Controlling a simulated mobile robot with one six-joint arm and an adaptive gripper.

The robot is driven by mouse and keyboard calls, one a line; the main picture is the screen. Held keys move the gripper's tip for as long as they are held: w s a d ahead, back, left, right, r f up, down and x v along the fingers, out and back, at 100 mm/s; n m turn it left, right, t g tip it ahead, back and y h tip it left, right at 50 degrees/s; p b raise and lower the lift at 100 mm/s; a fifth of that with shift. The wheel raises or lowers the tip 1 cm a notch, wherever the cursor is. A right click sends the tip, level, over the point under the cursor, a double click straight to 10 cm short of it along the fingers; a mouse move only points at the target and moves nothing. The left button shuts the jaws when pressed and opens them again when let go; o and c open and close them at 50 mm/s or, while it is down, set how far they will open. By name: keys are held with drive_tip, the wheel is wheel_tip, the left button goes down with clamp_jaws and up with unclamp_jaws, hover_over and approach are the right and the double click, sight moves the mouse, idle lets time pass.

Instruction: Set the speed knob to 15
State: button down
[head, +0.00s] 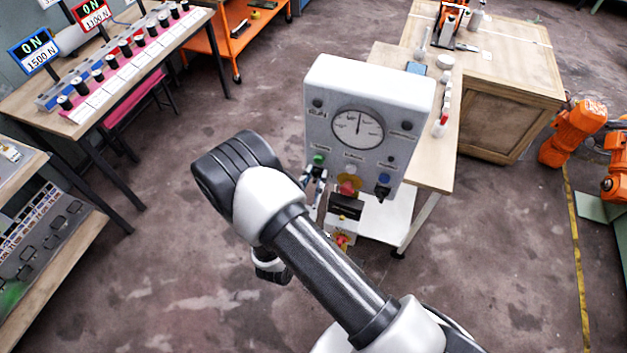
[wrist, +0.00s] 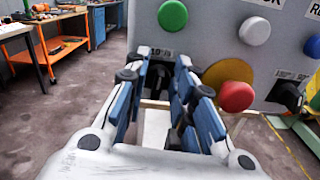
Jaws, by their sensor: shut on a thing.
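The grey-white control box (head: 372,88) stands at the end of a bench, with a round dial (head: 357,130) on its front. The dial's needle points nearly straight up; its numbers are too small to read. My gripper (head: 318,182) is at the lower left of the front, below the green button (head: 319,159). In the wrist view, my gripper (wrist: 163,68) is shut on a small dark knob (wrist: 157,76), mostly hidden between the fingertips. The label above it is partly covered, so I cannot tell whether it is the speed knob. Another dark knob (wrist: 287,95) is at the lower right.
A red button (wrist: 236,96) on a yellow disc sits just right of my fingers; it also shows in the head view (head: 348,188). White and blue buttons are further right. A bench (head: 433,170) with small items extends behind the box.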

drive_tip(key=m+b, duration=0.2)
drive_tip(key=m, duration=0.1)
drive_tip(key=m+b, duration=0.1)
drive_tip(key=m, duration=0.1)
drive_tip(key=shift+s+d+f+b, duration=0.1)
drive_tip(key=shift+d+f+b, duration=0.15)
drive_tip(key=shift+b, duration=0.1)
drive_tip(key=m+b, duration=0.4)
drive_tip(key=b, duration=0.1)
drive_tip(key=m+b, duration=0.5)
drive_tip(key=f+m+b, duration=0.1)
drive_tip(key=m+b, duration=0.3)
drive_tip(key=b, duration=0.2)
drive_tip(key=shift+s+d+m, duration=0.1)
drive_tip(key=shift+d+m, duration=0.15)
drive_tip(key=shift+m, duration=0.05)
drive_tip(key=c, duration=1.7)
unclamp_jaws()
